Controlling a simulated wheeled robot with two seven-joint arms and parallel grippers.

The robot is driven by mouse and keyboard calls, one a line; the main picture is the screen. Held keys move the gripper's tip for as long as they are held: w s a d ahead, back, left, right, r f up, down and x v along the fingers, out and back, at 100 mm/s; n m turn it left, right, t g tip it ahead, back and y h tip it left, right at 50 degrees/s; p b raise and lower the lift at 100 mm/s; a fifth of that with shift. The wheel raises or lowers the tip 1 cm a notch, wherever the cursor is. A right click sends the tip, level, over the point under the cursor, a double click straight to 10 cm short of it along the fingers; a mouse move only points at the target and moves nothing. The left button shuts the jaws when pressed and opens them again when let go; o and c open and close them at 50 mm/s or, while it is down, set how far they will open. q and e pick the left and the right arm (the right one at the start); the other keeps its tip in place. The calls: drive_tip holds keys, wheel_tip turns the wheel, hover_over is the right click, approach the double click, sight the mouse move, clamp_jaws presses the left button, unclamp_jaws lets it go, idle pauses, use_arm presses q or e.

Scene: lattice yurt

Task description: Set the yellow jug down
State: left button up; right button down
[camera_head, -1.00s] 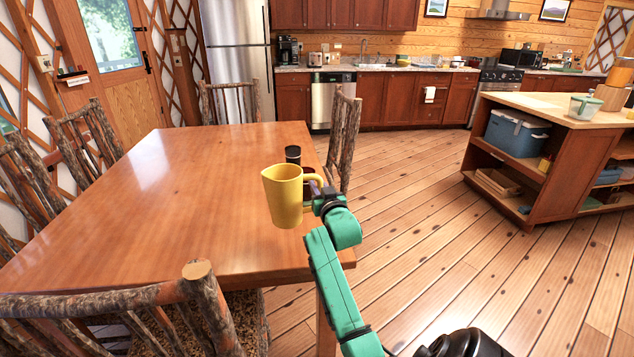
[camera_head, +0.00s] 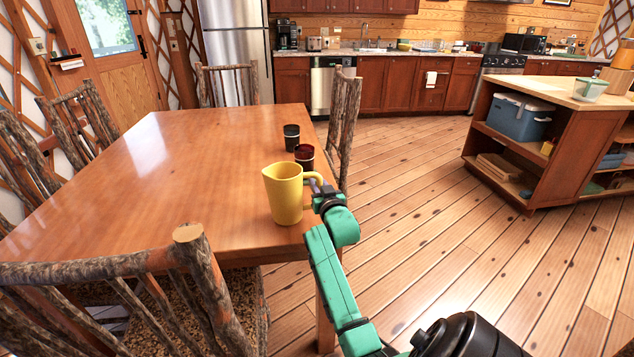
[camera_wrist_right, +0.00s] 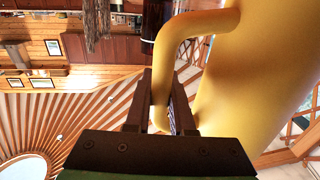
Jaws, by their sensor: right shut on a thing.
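The yellow jug (camera_head: 284,194) is upright at the right edge of the wooden table (camera_head: 170,190) in the head view, its handle to the right. My right gripper (camera_head: 318,197) is shut on that handle. In the right wrist view the fingers (camera_wrist_right: 165,105) close around the handle, and the jug's body (camera_wrist_right: 240,80) fills the right side. I cannot tell whether the jug's base touches the tabletop or is slightly above it. My left gripper is not in view.
Two dark cups, a black one (camera_head: 291,137) and a dark red one (camera_head: 304,156), stand on the table just behind the jug. Log chairs surround the table, one (camera_head: 205,290) at the near side. The table's left and middle are clear. A kitchen island (camera_head: 545,140) stands right.

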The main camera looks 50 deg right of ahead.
drive_tip(key=shift+f, duration=0.3)
drive_tip(key=c, duration=0.7)
unclamp_jaws()
drive_tip(key=v, duration=1.4)
drive_tip(key=shift+s, duration=0.35)
drive_tip(key=shift+a, duration=0.1)
